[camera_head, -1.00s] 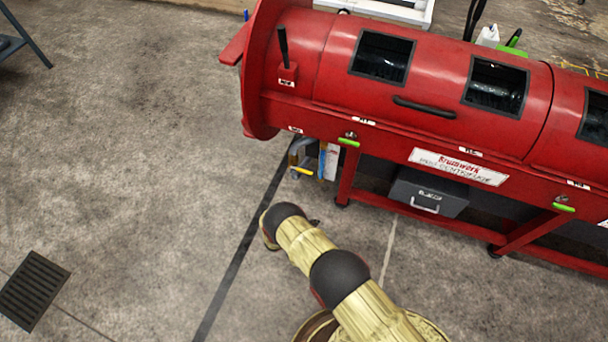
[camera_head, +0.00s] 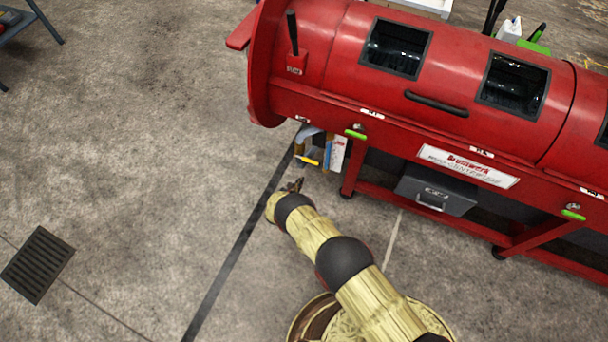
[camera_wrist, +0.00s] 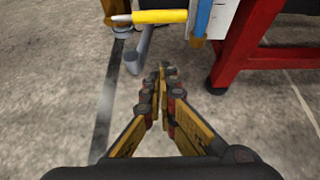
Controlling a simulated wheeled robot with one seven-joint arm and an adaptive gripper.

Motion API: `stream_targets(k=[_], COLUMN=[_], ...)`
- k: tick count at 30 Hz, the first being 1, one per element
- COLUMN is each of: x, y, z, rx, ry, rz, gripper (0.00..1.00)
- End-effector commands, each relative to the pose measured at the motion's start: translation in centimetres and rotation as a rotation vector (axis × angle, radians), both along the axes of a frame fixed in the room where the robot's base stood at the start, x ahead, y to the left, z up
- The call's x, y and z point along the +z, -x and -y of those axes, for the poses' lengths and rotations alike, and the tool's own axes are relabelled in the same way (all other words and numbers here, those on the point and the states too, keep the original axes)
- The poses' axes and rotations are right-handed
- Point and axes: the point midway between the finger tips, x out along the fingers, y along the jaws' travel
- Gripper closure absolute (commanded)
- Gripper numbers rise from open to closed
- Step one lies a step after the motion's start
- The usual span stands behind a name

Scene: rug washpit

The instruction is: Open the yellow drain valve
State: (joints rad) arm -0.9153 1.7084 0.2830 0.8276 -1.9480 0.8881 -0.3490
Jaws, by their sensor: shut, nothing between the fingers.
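The yellow drain valve handle (camera_head: 307,160) sits low under the left end of the red centrifuge (camera_head: 330,100), beside a grey pipe. In the wrist view the yellow handle (camera_wrist: 160,16) lies level across the top, with a pale tip at its left end. The grey pipe (camera_wrist: 139,52) bends down just below it. My gripper (camera_head: 297,184) is just in front of and below the valve in the head view. In the wrist view my gripper (camera_wrist: 162,70) is shut and empty, its fingertips below the handle and apart from it.
A red leg (camera_wrist: 243,50) of the centrifuge stands right of the valve, with a blue and white piece (camera_wrist: 203,17) between them. A grey box (camera_head: 436,192) hangs farther right. A floor grate (camera_head: 37,264) lies at the left. The floor left of the valve is clear.

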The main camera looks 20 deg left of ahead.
Motion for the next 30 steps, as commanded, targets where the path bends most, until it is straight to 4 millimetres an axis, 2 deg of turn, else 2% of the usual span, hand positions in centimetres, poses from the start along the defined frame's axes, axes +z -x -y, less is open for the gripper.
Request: stream_targets(k=[9,18,21,30], x=[-3.2,-5.4,-3.7,-1.5], y=[-4.4,-8.3,-8.5,-8.8], z=[0.5,0.9,0.6,0.7], rx=[-0.003,-0.004,-0.001,-0.001], ry=[-0.002,-0.001,0.000,0.000], rz=[0.000,0.000,0.001,-0.001], gripper=[1.00,1.00,1.00,1.00])
